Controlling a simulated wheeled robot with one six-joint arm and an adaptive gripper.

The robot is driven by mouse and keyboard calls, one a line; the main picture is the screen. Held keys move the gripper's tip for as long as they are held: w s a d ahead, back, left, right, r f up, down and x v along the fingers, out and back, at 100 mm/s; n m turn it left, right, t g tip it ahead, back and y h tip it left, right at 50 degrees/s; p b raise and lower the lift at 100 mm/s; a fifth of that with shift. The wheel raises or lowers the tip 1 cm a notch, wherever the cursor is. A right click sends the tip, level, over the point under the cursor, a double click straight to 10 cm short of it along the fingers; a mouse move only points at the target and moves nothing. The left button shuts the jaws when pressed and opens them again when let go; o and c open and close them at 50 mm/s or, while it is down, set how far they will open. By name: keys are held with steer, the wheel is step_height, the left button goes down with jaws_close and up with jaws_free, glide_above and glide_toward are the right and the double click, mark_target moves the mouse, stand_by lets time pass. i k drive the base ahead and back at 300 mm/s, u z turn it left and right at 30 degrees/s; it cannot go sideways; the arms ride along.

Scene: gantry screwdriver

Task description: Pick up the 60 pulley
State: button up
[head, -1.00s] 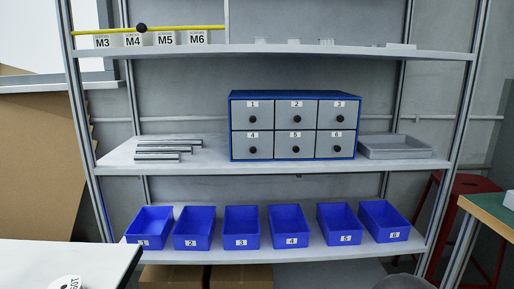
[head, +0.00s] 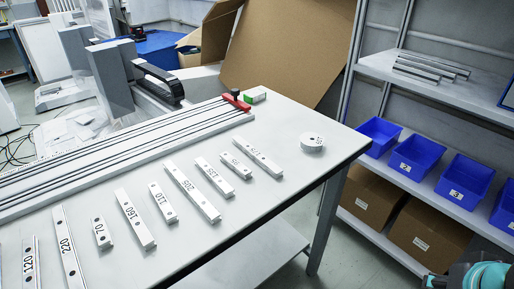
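Nothing touches the disc. My gripper's fingertips are not in view; only a teal and grey part of my arm shows at the bottom right corner.
Several numbered metal bars lie in a row left of the disc, including one marked 160 (head: 135,218). A rail assembly with a red block (head: 236,102) runs behind them. Blue bins (head: 417,154) stand on the shelf at right. The table's front right is clear.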

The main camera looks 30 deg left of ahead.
mark_target(311, 143)
steer(key=z, duration=0.8)
steer(key=k, duration=1)
steer(key=u, duration=1.2)
